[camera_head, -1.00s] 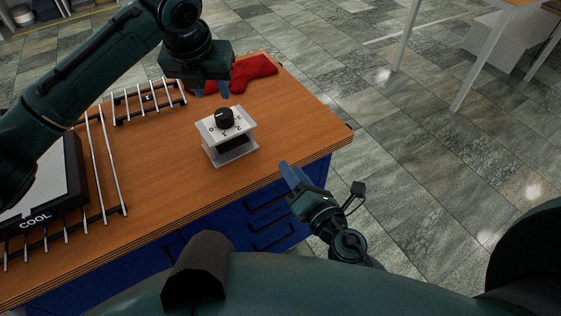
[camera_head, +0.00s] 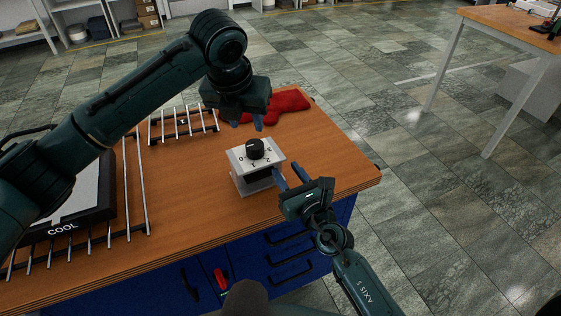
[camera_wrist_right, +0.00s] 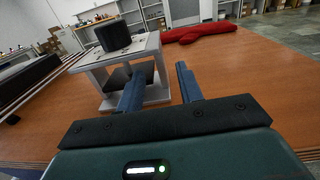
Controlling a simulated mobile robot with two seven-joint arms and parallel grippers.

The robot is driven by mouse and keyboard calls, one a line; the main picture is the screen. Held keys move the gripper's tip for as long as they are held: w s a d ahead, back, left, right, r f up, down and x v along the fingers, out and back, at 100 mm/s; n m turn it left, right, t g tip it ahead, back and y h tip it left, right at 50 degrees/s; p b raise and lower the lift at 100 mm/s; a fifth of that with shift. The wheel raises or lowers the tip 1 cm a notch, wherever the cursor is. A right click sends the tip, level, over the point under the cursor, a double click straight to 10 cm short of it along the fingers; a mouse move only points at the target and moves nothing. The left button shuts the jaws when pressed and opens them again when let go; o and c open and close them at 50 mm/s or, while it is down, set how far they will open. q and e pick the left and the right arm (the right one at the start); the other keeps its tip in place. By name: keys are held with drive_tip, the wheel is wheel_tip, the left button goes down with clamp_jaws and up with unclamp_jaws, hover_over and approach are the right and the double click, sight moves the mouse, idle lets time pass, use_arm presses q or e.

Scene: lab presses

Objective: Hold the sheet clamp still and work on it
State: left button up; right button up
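The sheet clamp (camera_head: 272,153) is a small white frame with a top plate, a dark inner plate and a black knob (camera_head: 255,148) beside printed numbers. It stands upright on the wooden bench. My left gripper (camera_head: 247,124) is open, pointing down above and behind the clamp, with nothing between its fingers. My right gripper (camera_head: 288,176) is open at the clamp's right side. In the right wrist view its fingers (camera_wrist_right: 160,86) are apart and the clamp (camera_wrist_right: 118,58) is ahead to the left. The left finger overlaps the clamp; contact cannot be told.
A red cloth-like item (camera_head: 285,106) lies behind the clamp. Metal racks (camera_head: 184,122) and a dark device marked COOL (camera_head: 66,228) occupy the left of the bench. The bench (camera_head: 325,172) is clear right of the clamp. Blue drawers (camera_head: 270,260) are below.

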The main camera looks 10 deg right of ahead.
drive_tip(key=shift+x, duration=2.55)
drive_tip(key=shift+c, duration=0.4)
clamp_jaws()
